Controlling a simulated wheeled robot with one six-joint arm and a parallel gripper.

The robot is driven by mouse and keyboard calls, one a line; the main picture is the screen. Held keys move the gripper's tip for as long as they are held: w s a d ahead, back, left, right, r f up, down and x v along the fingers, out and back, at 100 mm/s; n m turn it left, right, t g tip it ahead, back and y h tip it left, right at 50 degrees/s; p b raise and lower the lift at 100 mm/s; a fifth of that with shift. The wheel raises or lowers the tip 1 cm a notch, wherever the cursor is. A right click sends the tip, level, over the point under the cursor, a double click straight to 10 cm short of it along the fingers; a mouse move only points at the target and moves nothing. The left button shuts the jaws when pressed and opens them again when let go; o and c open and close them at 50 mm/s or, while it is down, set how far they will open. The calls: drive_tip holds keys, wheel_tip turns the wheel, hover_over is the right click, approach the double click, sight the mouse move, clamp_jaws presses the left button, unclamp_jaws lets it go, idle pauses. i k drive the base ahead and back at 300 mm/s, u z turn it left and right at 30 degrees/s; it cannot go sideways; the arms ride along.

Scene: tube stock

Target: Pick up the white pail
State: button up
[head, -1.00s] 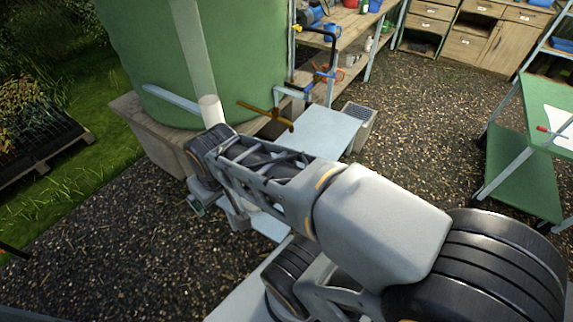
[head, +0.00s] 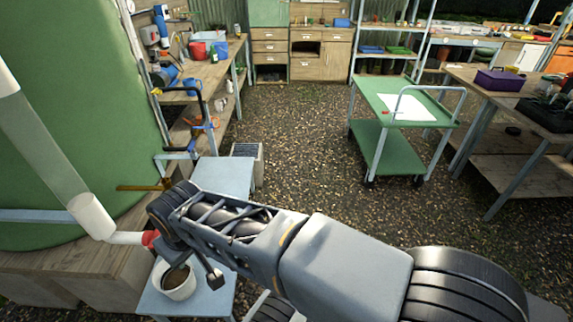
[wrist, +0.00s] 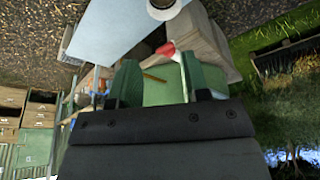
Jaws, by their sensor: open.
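The white pail (head: 177,284) stands upright on a low pale-blue stand (head: 215,300) at the lower left of the head view, with something brown inside. In the wrist view only part of the pail (wrist: 165,8) shows, cut off by the top edge. My gripper (wrist: 157,92) is open and empty, with its jaws apart from the pail. In the head view my arm's end is just above and beside the pail, and the jaws are hard to make out there.
A white pipe (head: 92,215) with a red end juts from beside the green tank (head: 75,130), close above the pail and my arm's end. Another pale-blue stand (head: 223,176) is behind my arm. A green trolley (head: 395,150) stands right on open gravel.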

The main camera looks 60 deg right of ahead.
sight(179, 285)
drive_tip(key=k, duration=1.3)
drive_tip(key=u, duration=0.7)
drive_tip(key=i, duration=1.75)
drive_tip(key=z, duration=0.5)
